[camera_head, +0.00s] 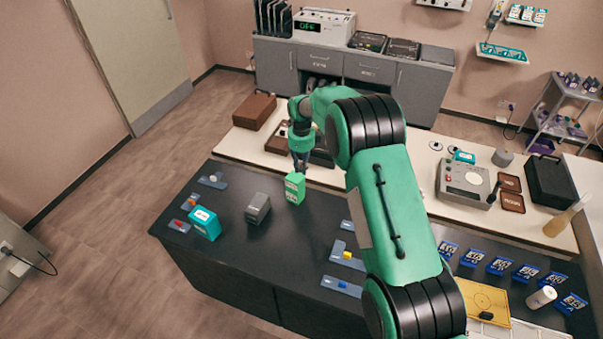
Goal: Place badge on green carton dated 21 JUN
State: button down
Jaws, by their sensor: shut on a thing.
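A green carton (295,188) with pale labels stands upright on the dark table. The writing on it is too small to read. My gripper (300,164) points down just above the carton's top, at its back edge. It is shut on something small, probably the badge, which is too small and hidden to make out. I cannot tell whether it touches the carton. A grey carton (257,208) and a teal carton (205,223) stand to the left on the same table. Their dates are not readable.
Small holders with white (213,178), red (180,225), yellow (347,255) and blue (342,285) pieces lie on the table (235,270). My arm covers part of its right side. A pale counter behind carries a brown box (254,111) and a grey device (465,181).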

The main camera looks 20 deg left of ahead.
dwell(0.3)
jog(key=shift+f, duration=1.75)
jog(key=shift+f, duration=0.2)
jog(key=c, duration=1.6)
grip_release()
jog(key=shift+c, duration=0.2)
jog(key=shift+r, duration=0.15)
notch_tip(320, 180, up, 12)
jog(key=shift+r, duration=0.1)
